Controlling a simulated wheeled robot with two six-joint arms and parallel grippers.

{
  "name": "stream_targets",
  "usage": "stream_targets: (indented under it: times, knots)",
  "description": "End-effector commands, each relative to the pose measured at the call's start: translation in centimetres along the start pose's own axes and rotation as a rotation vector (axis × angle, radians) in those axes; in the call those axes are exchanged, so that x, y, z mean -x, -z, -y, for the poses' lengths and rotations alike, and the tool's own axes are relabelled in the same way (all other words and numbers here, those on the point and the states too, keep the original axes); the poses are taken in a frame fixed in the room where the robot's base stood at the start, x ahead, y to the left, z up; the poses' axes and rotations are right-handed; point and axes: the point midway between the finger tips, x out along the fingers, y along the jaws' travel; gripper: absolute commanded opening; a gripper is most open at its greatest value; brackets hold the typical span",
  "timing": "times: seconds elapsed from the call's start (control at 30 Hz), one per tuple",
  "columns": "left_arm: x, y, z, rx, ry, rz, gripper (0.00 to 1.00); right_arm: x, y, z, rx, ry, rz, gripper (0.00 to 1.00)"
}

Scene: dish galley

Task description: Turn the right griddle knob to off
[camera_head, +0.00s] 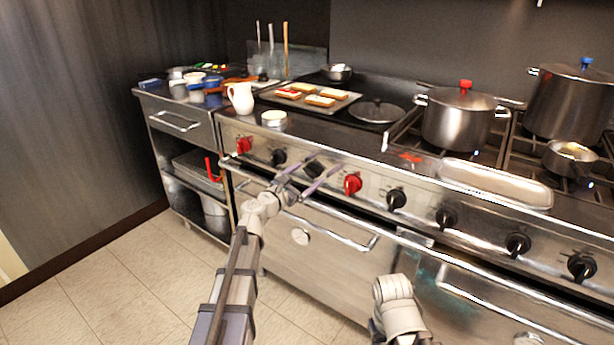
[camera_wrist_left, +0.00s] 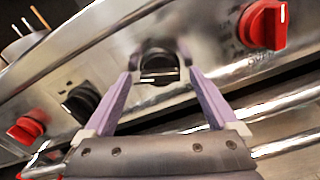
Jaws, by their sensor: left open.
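Two black knobs sit below the griddle, between two red knobs on the steel front panel. The right black knob (camera_head: 314,168) appears to be the right griddle knob, and it also shows in the left wrist view (camera_wrist_left: 158,66). My left gripper (camera_head: 320,173) is open in front of it. Contact cannot be made out. The left black knob (camera_head: 278,157) is also in the left wrist view (camera_wrist_left: 80,103). My right gripper is out of view.
A red knob (camera_head: 352,184) is just right of the gripper, another red knob (camera_head: 244,145) farther left. A long steel rail (camera_head: 340,232) runs below the knobs. A tray of toast (camera_head: 345,100), a white pitcher (camera_head: 240,98) and pots (camera_head: 455,122) stand above.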

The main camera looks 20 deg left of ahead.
Motion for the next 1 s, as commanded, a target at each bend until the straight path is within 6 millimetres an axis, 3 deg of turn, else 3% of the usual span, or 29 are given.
stream_targets:
  times: [0.33, 1.0]
  knots:
    - [-0.73, -0.02, 0.06, 0.000, 0.000, 0.000, 0.91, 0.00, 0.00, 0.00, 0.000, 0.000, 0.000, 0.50]
    - [-0.71, -0.01, 0.06, -0.001, 0.000, 0.000, 0.15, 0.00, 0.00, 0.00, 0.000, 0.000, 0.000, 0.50]
